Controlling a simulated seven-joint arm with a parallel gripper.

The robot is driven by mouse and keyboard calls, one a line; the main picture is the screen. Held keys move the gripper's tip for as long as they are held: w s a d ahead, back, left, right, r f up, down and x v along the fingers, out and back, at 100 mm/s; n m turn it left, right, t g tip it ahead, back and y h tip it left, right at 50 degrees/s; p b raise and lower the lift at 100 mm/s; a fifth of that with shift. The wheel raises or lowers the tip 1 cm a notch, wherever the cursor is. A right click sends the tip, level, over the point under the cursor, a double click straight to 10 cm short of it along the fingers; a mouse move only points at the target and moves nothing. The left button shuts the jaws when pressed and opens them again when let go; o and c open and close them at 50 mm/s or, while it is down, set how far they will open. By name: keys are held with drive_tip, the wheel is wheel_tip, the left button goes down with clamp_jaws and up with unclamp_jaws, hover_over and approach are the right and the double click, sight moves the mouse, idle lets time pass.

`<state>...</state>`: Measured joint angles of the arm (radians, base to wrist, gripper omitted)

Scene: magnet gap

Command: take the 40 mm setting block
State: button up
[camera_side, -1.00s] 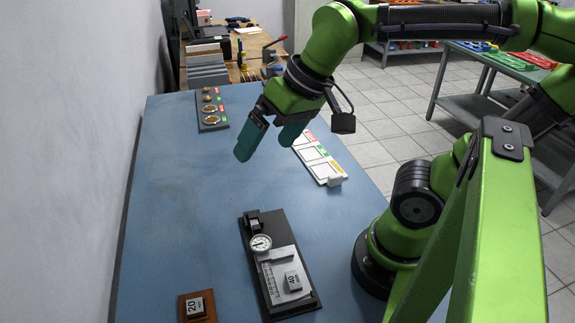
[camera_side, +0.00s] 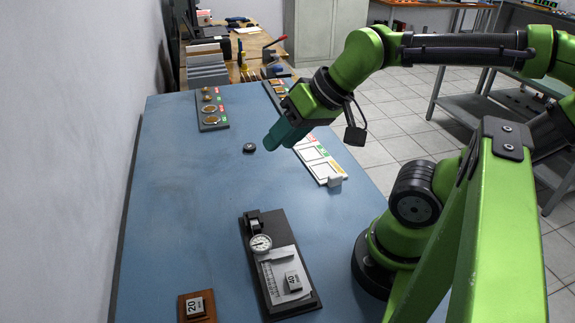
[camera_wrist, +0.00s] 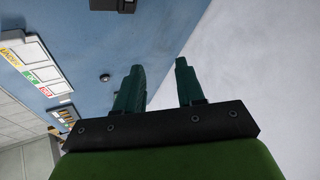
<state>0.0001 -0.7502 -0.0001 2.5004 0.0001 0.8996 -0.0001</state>
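The 40 mm setting block (camera_side: 292,281), a small grey block marked 40, lies on the silver plate of a dark gauge fixture (camera_side: 308,303) at the front of the blue table in the side view. A block marked 20 (camera_side: 195,306) sits on a brown holder to its left. My gripper (camera_side: 275,139) is above the table, well behind the fixture and apart from both blocks. In the wrist view its two green fingers (camera_wrist: 160,64) stand apart with nothing between them. Neither block can be made out in the wrist view.
A dial gauge (camera_side: 260,243) is mounted on the fixture. A small black round thing (camera_side: 249,148) lies on the table left of my gripper. A white labelled tray (camera_side: 321,163) lies to the right. A dark tray with round pieces (camera_side: 212,122) is farther back. The table's left-middle is clear.

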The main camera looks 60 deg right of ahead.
drive_tip(key=m+g+y, duration=0.1)
drive_tip(key=m+g, duration=0.4)
drive_tip(key=g, duration=0.5)
approach(292, 275)
wheel_tip(292, 275, down, 3)
drive_tip(key=shift+s+f, duration=0.15)
drive_tip(key=shift+s+a+x, duration=0.1)
drive_tip(key=shift+a+x, duration=0.1)
drive_tip(key=shift+x, duration=1.1)
drive_tip(key=shift+s+a+x, duration=0.15)
drive_tip(key=shift+a+x, duration=0.05)
drive_tip(key=shift+x, duration=1.05)
clamp_jaws()
